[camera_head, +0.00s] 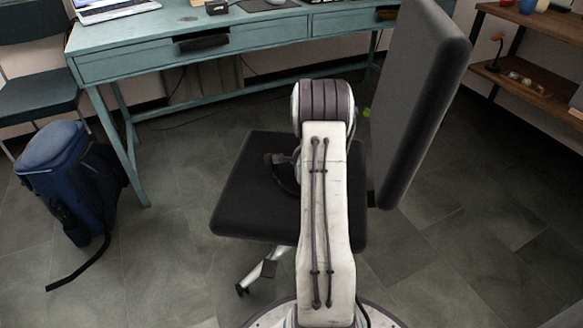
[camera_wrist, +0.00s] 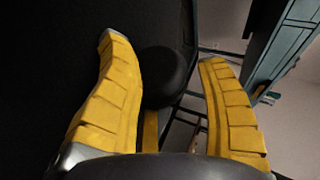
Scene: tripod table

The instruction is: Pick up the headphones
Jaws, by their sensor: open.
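A small dark object with a curved band, which looks like the headphones (camera_head: 281,170), lies on the black seat of the office chair (camera_head: 242,205) in the head view. My arm hides part of it. In the wrist view, my gripper (camera_wrist: 160,50) is open, with its yellow fingers wide apart. A dark rounded shape, probably an ear cup of the headphones (camera_wrist: 168,75), shows between the fingers, with a gap to the right finger. I cannot tell whether the left finger touches it. My gripper is hidden behind my arm in the head view.
The chair's tall backrest (camera_head: 415,100) stands just right of my arm. A teal desk (camera_head: 130,60) with a laptop (camera_head: 115,8) is behind. A blue backpack (camera_head: 70,175) is on the floor at left, and a wooden shelf (camera_head: 530,85) at right. Floor in front is clear.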

